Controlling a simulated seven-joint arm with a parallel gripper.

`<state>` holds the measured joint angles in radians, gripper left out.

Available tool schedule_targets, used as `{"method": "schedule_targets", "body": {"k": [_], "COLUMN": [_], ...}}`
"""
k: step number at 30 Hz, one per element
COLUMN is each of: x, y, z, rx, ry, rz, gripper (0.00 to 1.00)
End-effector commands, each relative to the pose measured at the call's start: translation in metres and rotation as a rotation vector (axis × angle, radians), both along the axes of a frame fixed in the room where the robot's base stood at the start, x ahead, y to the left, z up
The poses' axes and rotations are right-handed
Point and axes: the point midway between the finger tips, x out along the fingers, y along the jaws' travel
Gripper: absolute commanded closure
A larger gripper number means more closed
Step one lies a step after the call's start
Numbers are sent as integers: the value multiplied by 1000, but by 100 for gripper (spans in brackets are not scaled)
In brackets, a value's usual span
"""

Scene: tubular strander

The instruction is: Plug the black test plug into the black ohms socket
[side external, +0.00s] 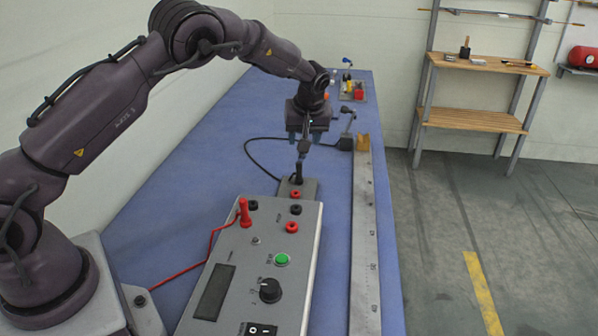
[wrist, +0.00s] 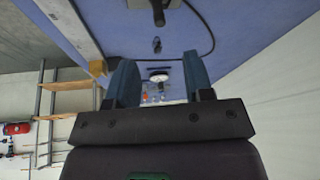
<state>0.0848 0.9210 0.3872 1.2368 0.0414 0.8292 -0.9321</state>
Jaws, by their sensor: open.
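The black test plug (side external: 297,180) stands upright in a small grey block (side external: 311,188) behind the meter, with a black cable (side external: 256,163) curving back from it. It also shows at the top edge of the wrist view (wrist: 159,13). Two black sockets show on the grey meter's top: one (side external: 253,205) beside the red plug, one (side external: 295,210) at the right. Their labels are too small to read, so I cannot tell which is ohms. My gripper (side external: 304,140) is open and empty, above and slightly behind the black plug; its fingers (wrist: 160,75) are apart in the wrist view.
A red plug (side external: 245,212) with a red lead stands in the meter (side external: 305,290). Red sockets (side external: 292,227) are close by. A long metal rail (side external: 364,240) runs along the right of the blue table. The blue surface left of the small block is mostly clear.

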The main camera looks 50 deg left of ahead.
Motion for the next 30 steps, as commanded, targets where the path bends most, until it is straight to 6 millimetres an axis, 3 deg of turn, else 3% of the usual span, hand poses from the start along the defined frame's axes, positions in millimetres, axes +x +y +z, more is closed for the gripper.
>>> {"method": "schedule_targets", "body": {"k": [5,15,23,30], "x": [5,13,16,18], "y": [1,21,28,42], "z": [2,-51,-71,-103], "rx": [-14,-18,-17,-17], "ry": [-56,-58,-57,-57], "rz": [99,108,106,106], "gripper": [53,53,53,53]}}
